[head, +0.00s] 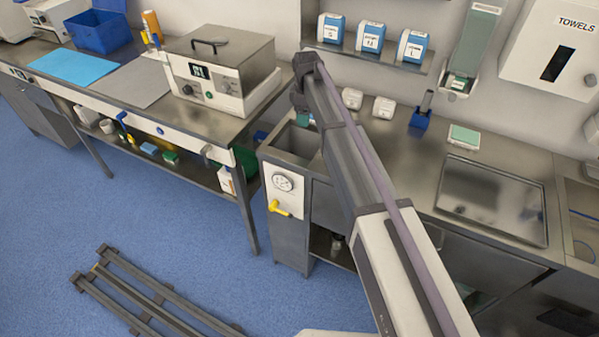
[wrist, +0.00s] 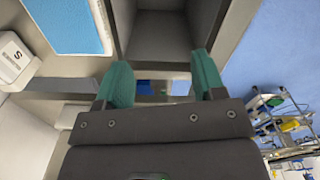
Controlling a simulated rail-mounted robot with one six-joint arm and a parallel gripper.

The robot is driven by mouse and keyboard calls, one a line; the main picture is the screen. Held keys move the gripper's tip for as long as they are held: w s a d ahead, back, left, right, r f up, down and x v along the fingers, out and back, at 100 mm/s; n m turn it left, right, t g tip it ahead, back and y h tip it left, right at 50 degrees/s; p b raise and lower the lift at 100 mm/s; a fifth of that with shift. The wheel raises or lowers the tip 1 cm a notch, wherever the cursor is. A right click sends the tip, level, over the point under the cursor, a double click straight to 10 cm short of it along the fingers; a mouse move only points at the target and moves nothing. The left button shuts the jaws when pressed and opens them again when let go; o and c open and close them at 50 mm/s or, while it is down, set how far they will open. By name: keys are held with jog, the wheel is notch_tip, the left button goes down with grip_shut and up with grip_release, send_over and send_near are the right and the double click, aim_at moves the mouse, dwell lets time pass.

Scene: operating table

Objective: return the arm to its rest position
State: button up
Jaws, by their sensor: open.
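My gripper (wrist: 161,66) shows in the wrist view with two green fingers spread apart. Nothing is between them. Beyond the fingers is a grey, box-like recess. In the head view my arm rises from the bottom right and bends down at its far end, over the sink side of the counter. The gripper itself is mostly hidden behind the arm there.
A metal sterilizer box (head: 222,70) stands on the left bench. A sink basin (head: 295,141) lies near the arm's far end. A steel tray (head: 492,199) is on the right counter. Wall boxes (head: 370,38) sit on a shelf behind.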

jog(key=s+d+m, duration=0.8)
jog(key=s+d, duration=0.3)
jog(key=s, duration=0.5)
jog(key=s+d+m, duration=0.8)
jog(key=s+d, duration=0.3)
jog(key=s, duration=0.6)
jog(key=shift+d, duration=0.2)
jog(key=shift+w, duration=0.1)
